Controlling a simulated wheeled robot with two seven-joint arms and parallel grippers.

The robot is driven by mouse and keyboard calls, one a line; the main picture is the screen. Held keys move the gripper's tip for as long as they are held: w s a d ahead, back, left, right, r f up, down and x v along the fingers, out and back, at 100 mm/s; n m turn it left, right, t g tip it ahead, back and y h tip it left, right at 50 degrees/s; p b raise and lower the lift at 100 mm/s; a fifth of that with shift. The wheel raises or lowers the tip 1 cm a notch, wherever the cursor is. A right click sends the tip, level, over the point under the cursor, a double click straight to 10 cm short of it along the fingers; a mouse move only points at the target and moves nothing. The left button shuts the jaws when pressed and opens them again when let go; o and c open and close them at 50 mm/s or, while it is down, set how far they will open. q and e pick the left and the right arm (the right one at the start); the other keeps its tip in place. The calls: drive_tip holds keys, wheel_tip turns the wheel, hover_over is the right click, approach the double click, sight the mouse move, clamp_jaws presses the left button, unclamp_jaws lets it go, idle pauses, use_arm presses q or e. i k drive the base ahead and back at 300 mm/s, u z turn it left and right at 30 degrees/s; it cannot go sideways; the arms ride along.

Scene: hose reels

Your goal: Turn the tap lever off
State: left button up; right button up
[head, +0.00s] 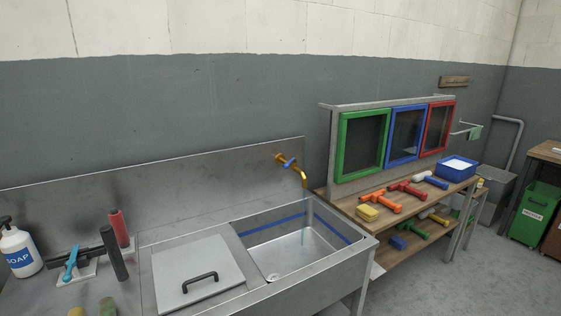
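A brass tap (281,159) sticks out from the steel backsplash above the sink (310,245). Its small blue lever (290,163) lies across the tap body; its exact angle is too small to tell. The spout (304,179) curves down over the basin. A thin, faint streak (303,238) below it looks like running water. A blue line runs round the basin's inner walls. Neither of my grippers is in view, and nothing touches the tap.
A steel lid (197,270) with a black handle lies left of the basin. A soap bottle (18,250), a red cylinder (118,227) and a black cylinder (114,254) stand further left. A wooden shelf (345,207) with coloured tools stands right. Space above the sink is clear.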

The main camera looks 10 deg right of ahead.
sight(293, 159)
drive_tip(key=u, duration=1.5)
drive_tip(key=i, duration=0.95)
drive_tip(key=z, duration=3.3)
